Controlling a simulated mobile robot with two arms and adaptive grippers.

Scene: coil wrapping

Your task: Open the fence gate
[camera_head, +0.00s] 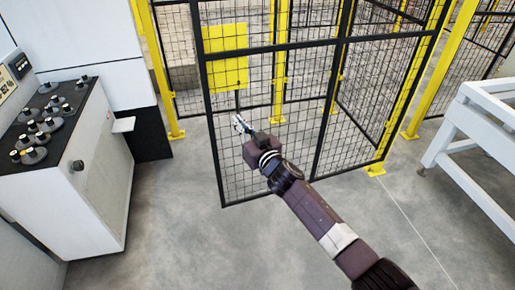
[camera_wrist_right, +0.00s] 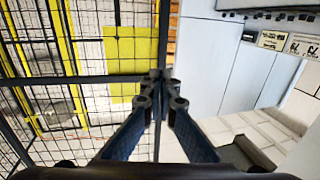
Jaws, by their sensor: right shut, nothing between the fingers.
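The fence gate (camera_head: 274,46) is a black-framed wire mesh panel with a yellow plate (camera_head: 226,58) near its upper left. Its left edge stands apart from the yellow post on the left, with a gap showing between them, so it looks partly open. My right gripper (camera_head: 240,124) is shut and empty, below the yellow plate and close to the gate's left edge. In the right wrist view the closed fingertips (camera_wrist_right: 161,88) overlap the gate's vertical edge bar, with the yellow plate (camera_wrist_right: 128,60) behind; I cannot tell whether they touch it. My left gripper is out of view.
A white control console (camera_head: 95,165) with several dark knobs stands at the left. A yellow post (camera_head: 163,75) stands behind the gap. A white frame table (camera_head: 480,125) is at the right. The grey floor in front is clear.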

